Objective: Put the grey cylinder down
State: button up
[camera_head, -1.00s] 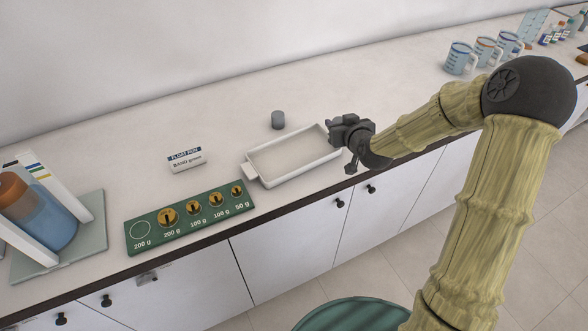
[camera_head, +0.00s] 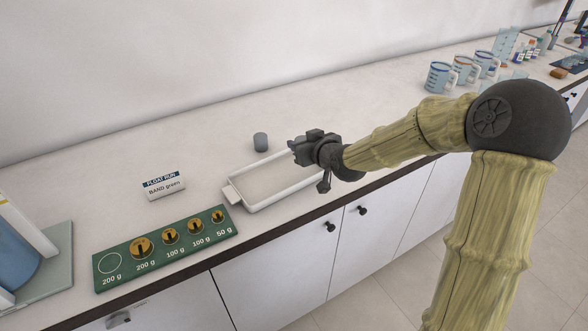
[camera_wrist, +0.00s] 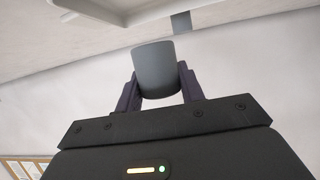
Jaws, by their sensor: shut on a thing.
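My gripper (camera_wrist: 158,88) is shut on a grey cylinder (camera_wrist: 157,66) in the wrist view, with a dark finger on each side of it. In the head view my gripper (camera_head: 299,149) is above the back right part of the white tray. The held cylinder cannot be made out there. A second grey cylinder (camera_head: 260,141) stands upright on the counter behind the tray, left of my gripper and apart from it. A grey shape (camera_wrist: 181,22), likely this second cylinder, shows at the top of the wrist view.
The white tray (camera_head: 232,196) looks empty where visible. A green weight board (camera_head: 110,283), a "FLOAT RUN" card (camera_head: 164,186) and a blue vessel (camera_head: 14,258) are to the left. Blue-marked jugs (camera_head: 438,77) stand far right. The counter behind the tray is largely clear.

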jog(key=shift+f, duration=1.75)
jog(key=shift+f, duration=1.85)
jog(key=shift+f, duration=0.1)
jog(key=o, duration=1)
